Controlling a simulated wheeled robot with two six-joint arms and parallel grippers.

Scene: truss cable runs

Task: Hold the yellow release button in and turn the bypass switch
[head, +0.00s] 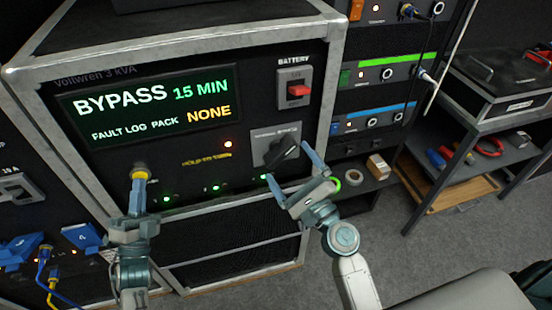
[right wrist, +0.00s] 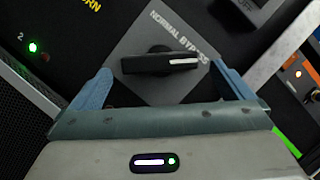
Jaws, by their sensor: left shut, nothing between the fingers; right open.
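The yellow release button (head: 139,174) is on the lower left of the black unit's front panel. My left gripper (head: 138,182) is shut with its fingertips at the button, seeming to touch it; how far in the button is cannot be seen. The bypass switch (head: 281,152) is a black knob on a grey plate at the panel's lower right. In the right wrist view the knob (right wrist: 160,63) has its white mark towards the BYPASS end of the lettering. My right gripper (head: 289,170) is open, its fingers on either side of the knob, apart from it.
The display (head: 150,105) reads BYPASS 15 MIN and NONE. A red battery switch (head: 299,90) sits above the bypass switch. Blue connectors with cables (head: 80,238) are at lower left. A rack (head: 385,75) and a shelf with tools (head: 480,150) stand to the right.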

